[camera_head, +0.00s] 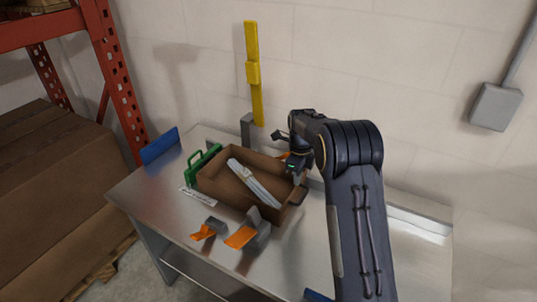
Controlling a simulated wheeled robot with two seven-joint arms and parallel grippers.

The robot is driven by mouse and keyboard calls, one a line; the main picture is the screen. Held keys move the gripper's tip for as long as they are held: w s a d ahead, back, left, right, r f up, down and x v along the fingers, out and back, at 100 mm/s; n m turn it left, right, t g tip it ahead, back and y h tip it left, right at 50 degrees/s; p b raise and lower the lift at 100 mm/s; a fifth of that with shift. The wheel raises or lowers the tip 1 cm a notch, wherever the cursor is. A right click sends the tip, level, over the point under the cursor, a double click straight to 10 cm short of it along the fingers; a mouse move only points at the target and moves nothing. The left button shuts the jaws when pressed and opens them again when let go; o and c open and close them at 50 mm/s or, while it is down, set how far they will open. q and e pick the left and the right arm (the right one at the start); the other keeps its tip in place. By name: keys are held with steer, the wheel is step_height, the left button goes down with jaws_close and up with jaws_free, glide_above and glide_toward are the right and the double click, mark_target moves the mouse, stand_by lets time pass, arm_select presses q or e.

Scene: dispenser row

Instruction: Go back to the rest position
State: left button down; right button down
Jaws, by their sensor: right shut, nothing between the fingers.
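My right arm comes in from the lower right and reaches over the metal table (150,203). My right gripper (291,178) is at the right end of an open brown box (222,196), partly hidden by my own wrist. It is shut with nothing held. A grey-white long object (253,184) lies slanting in the box. I cannot tell whether the gripper touches the box. My left gripper is not in view.
Two orange-and-grey tools (207,229) (247,232) lie in front of the box. A green item (202,162) stands at its left end, with a blue piece (160,146) beyond. A yellow post (254,75) rises behind. An orange rack (112,75) and cartons (50,190) stand left.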

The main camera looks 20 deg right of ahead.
steer(key=s+a+r+n+t+y, duration=0.2)
steer(key=s+r+n, duration=0.4)
steer(key=s+r, duration=0.15)
steer(key=s+a+r+n+t+y, duration=0.1)
steer(key=s+a+r+n, duration=0.2)
steer(key=s+r+n, duration=0.45)
steer(key=s+a+f+n+t, duration=0.1)
steer(key=s+a+n, duration=0.3)
steer(key=s, duration=0.6)
steer(key=s+a+f+n+t, duration=0.1)
steer(key=s+a+n, duration=0.3)
steer(key=s+n, duration=0.4)
steer(key=shift+s+a+f+n+t+y, duration=0.35)
steer(key=shift+s+f, duration=0.25)
steer(key=shift+s, duration=0.35)
